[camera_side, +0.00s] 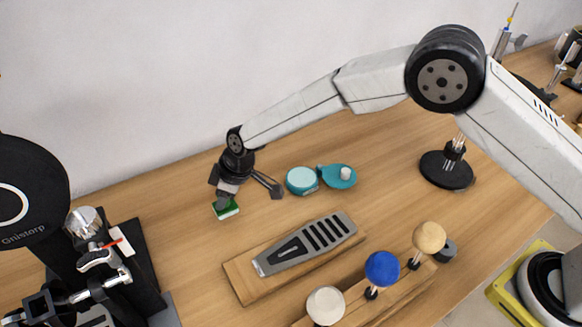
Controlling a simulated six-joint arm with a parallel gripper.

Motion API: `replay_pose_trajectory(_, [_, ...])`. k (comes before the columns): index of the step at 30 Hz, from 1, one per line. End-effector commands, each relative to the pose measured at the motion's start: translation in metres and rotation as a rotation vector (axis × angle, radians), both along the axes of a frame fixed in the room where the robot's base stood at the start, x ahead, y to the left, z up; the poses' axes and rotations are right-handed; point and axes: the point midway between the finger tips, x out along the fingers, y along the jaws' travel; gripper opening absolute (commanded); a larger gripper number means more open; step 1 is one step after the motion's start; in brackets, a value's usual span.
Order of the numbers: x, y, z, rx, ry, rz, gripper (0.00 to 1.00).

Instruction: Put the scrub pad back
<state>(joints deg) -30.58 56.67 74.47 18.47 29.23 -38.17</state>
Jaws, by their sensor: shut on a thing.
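The scrub pad (228,210), green on top with a pale edge, is at the left-middle of the wooden table. My gripper (224,198) points down at it from above, and its dark fingers are shut on the pad. The fingers cover part of the pad's upper left side. I cannot tell whether the pad touches the table or is slightly above it.
A teal round dish (302,180) and a teal holder (338,177) stand right of my gripper. A wooden board (245,287) with a grey slotted tool (306,243) lies in front. Knobbed pegs, including a blue one (382,268), stand nearer. Black equipment (28,190) fills the left.

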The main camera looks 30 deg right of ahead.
Motion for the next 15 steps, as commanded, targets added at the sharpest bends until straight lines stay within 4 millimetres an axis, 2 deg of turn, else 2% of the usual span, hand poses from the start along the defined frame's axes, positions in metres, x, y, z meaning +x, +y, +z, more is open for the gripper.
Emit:
replay_pose_trajectory(6, [-0.001,0.0,-0.025,0.001,0.001,0.0,0.0])
replay_pose_trajectory(15, [0.0,0.0,-0.028,0.001,-0.001,0.001,0.0])
